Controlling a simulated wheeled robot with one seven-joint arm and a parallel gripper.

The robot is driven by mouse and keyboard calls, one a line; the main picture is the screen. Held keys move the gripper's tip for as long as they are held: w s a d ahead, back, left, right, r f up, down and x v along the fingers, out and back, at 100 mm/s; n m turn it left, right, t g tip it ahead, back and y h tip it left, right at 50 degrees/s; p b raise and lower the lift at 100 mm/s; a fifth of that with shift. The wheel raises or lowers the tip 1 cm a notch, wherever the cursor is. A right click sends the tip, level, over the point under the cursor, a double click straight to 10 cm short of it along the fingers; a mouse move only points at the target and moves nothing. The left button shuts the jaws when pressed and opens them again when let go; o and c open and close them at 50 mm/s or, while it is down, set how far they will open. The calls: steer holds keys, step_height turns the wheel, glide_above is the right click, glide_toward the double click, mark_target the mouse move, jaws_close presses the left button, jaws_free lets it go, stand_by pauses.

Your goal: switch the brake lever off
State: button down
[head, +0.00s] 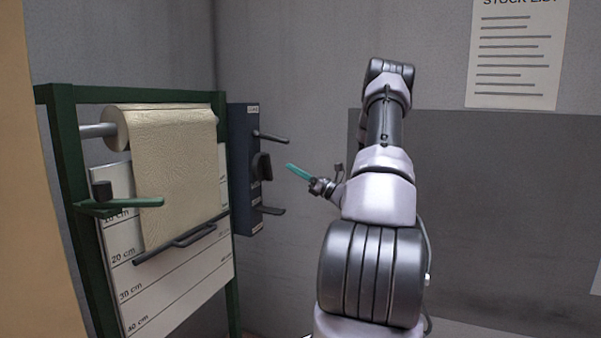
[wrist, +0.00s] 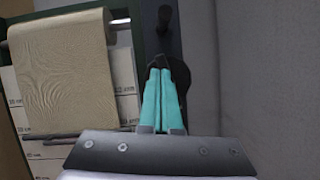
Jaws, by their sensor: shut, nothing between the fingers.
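A dark blue panel (head: 240,165) is fixed at the right side of a green frame. It carries an upper dark lever (head: 271,137), a black knob-like part (head: 262,167) in the middle and a lower dark lever (head: 270,211). Its small labels are unreadable, so I cannot tell which is the brake lever. My gripper (head: 288,166) is shut and empty, just right of the panel, level with the middle part. In the wrist view its teal fingertips (wrist: 160,72) are together, in front of a dark round part (wrist: 181,76). A dark lever (wrist: 164,22) shows beyond them; contact cannot be told.
The green frame (head: 62,94) holds a beige roll (head: 175,165) over a white centimetre board (head: 180,290). A green arm with a dark knob (head: 102,190) juts out at left, and a dark bar (head: 180,240) crosses below. Grey wall and free room lie right.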

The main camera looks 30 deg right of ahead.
mark_target(289, 143)
steer(key=w+a+r, duration=0.1)
steer(key=w+r, duration=0.3)
steer(key=r, duration=0.2)
steer(key=shift+a, duration=0.35)
steer(key=shift+s+r, duration=0.1)
steer(key=shift+s+d+r+g+h, duration=0.15)
steer(key=shift+r+g+h, duration=0.25)
steer(key=shift+r, duration=0.3)
steer(key=shift+s+d+r+g+h, duration=0.1)
steer(key=shift+s+r+g+h, duration=0.1)
steer(key=shift+r+g, duration=0.4)
step_height(289, 143, up, 5)
steer(key=g+h, duration=0.2)
steer(key=g, duration=0.1)
step_height(289, 143, up, 2)
steer(key=shift+w+g+h, duration=0.1)
steer(key=shift+g+h, duration=0.6)
steer(key=shift+g, duration=0.1)
steer(key=shift+w+a+r, duration=0.2)
steer(key=shift+r, duration=0.7)
